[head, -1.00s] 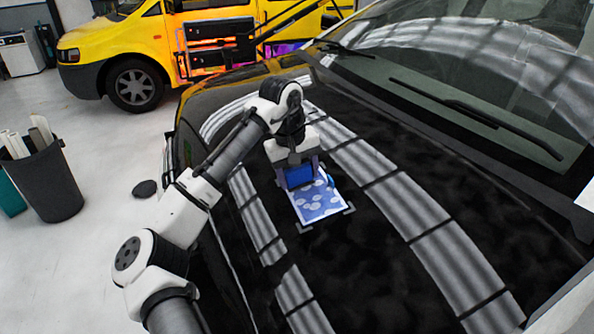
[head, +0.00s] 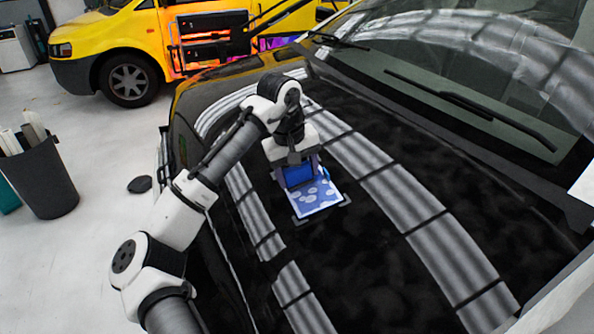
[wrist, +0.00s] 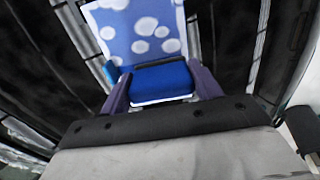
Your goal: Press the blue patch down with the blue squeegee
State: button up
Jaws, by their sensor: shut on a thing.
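The blue patch (head: 318,197) with pale round spots lies on the black car hood, inside dark corner marks. It also shows at the top of the wrist view (wrist: 140,30). My gripper (head: 297,172) is over the far end of the patch, pointing down. Its two purple fingers are shut on the blue squeegee (wrist: 161,80), which sits between them in the wrist view. In the head view the squeegee (head: 298,175) stands at the patch's far part. Whether its lower edge touches the patch is hard to tell. The far end of the patch is hidden behind the squeegee and gripper.
The black hood (head: 400,285) with light reflected bands is clear around the patch. The windshield (head: 470,70) and wipers lie at the upper right. A dark bin (head: 42,180) with rolls stands on the floor at left. A yellow van (head: 125,50) is behind.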

jog(key=shift+s+d+f, duration=0.1)
jog(key=shift+s+d, duration=0.1)
jog(key=shift+s, duration=0.35)
jog(key=shift+s+d, duration=0.15)
jog(key=shift+s, duration=0.35)
jog(key=shift+s, duration=0.15)
jog(key=shift+s+d+f, duration=0.1)
jog(key=shift+s+d, duration=0.25)
jog(key=shift+s, duration=0.5)
jog(key=shift+s+d, duration=0.1)
jog(key=shift+s, duration=0.05)
jog(key=shift+s+d+p, duration=0.3)
jog(key=shift+s, duration=0.6)
jog(key=shift+s, duration=0.1)
jog(key=shift+s+d+f+p, duration=0.1)
jog(key=shift+s+d+p, duration=0.1)
jog(key=shift+s, duration=0.3)
jog(key=shift+s+d+f+p, duration=0.1)
jog(key=shift+s+d+p, duration=0.1)
jog(key=shift+s, duration=0.25)
jog(key=shift+r, duration=0.1)
